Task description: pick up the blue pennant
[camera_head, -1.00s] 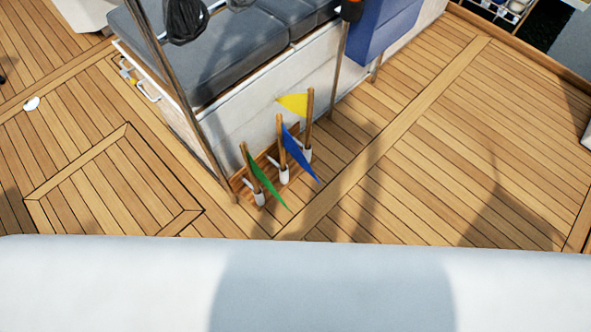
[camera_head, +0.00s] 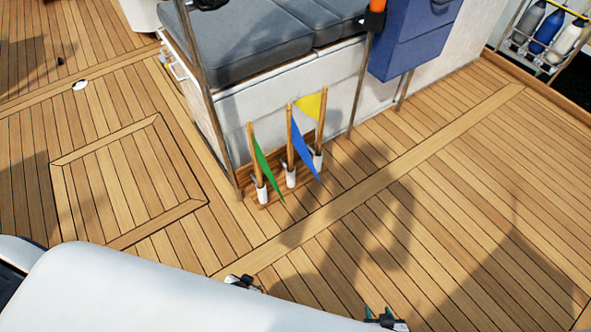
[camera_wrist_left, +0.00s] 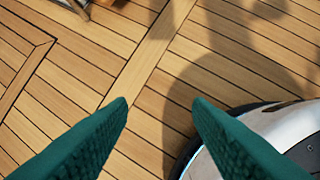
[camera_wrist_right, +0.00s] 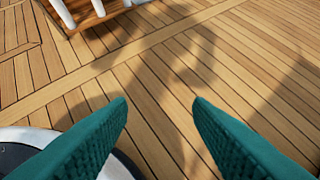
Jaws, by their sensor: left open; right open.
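The blue pennant (camera_head: 304,152) hangs from an upright wooden stick that stands in a white holder on a low wooden rack (camera_head: 262,204), in the middle of the head view. A green pennant (camera_head: 266,170) stands to its left and a yellow pennant (camera_head: 309,106) to its right. My right gripper (camera_head: 385,316) is low in the head view, well nearer than the rack; its teal fingers are apart and empty in the right wrist view (camera_wrist_right: 160,106). My left gripper (camera_wrist_left: 160,106) is open and empty over the deck, and partly hidden in the head view.
A white bench with grey cushions (camera_head: 265,45) stands right behind the rack. A metal post (camera_head: 208,95) rises just left of it. A blue box (camera_head: 412,42) hangs at the back. The planked deck (camera_head: 440,190) is clear in front and to the right.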

